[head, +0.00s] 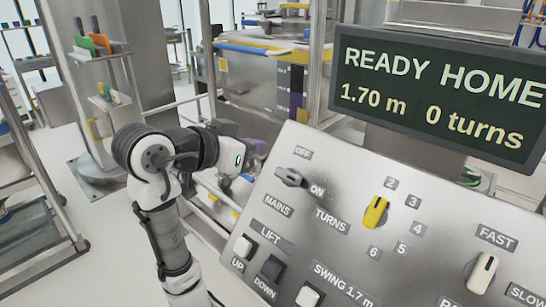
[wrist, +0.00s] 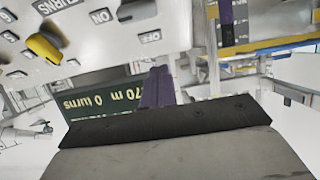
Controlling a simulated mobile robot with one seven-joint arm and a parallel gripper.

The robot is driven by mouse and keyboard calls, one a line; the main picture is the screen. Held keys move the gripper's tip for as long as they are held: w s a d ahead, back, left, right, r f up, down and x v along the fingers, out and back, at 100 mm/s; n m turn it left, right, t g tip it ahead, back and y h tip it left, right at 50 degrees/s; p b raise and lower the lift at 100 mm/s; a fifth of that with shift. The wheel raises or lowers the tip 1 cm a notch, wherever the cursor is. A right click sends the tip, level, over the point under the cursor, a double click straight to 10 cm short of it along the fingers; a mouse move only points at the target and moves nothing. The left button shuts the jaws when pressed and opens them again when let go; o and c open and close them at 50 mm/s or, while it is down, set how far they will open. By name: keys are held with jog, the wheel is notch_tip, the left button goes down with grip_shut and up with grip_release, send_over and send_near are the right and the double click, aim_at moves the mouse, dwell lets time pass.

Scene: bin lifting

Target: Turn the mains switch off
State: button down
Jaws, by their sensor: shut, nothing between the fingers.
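The mains switch (head: 290,178) is a grey rotary knob at the upper left of the sloping control panel (head: 335,205). Its OFF label (head: 303,154) is above it and its ON label (head: 317,190) to its lower right; the handle lies toward ON. The switch also shows at the top of the wrist view (wrist: 137,10), upside down. My gripper (head: 260,147) is just left of the panel's upper left edge, apart from the switch. Its purple fingers (wrist: 157,88) are together, with nothing between them.
A display (head: 440,95) above the panel reads READY HOME, 1.70 m, 0 turns. A yellow turns knob (head: 376,211), lift buttons (head: 271,268) and a white speed knob (head: 482,273) are on the panel. Metal rails and a shelf (head: 100,55) stand left.

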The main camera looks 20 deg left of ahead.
jog(key=p, duration=0.3)
send_over(276, 173)
jog(key=w+d, duration=0.1)
jog(key=w, duration=0.1)
notch_tip(276, 173, down, 3)
jog(key=shift+w, duration=0.1)
jog(key=shift+s+a+f+p, duration=0.15)
jog(key=shift+s+f+p, duration=0.2)
jog(key=shift+f, duration=0.3)
jog(key=shift+s+a+f+p, duration=0.2)
jog(key=shift+s+f, duration=0.1)
jog(key=shift+f, duration=0.3)
jog(key=shift+s+f, duration=0.35)
jog(key=shift+f, duration=0.15)
jog(key=shift+w+f, duration=0.1)
jog(key=shift+s+a, duration=0.1)
jog(key=shift+s, duration=0.1)
jog(key=shift+w, duration=0.1)
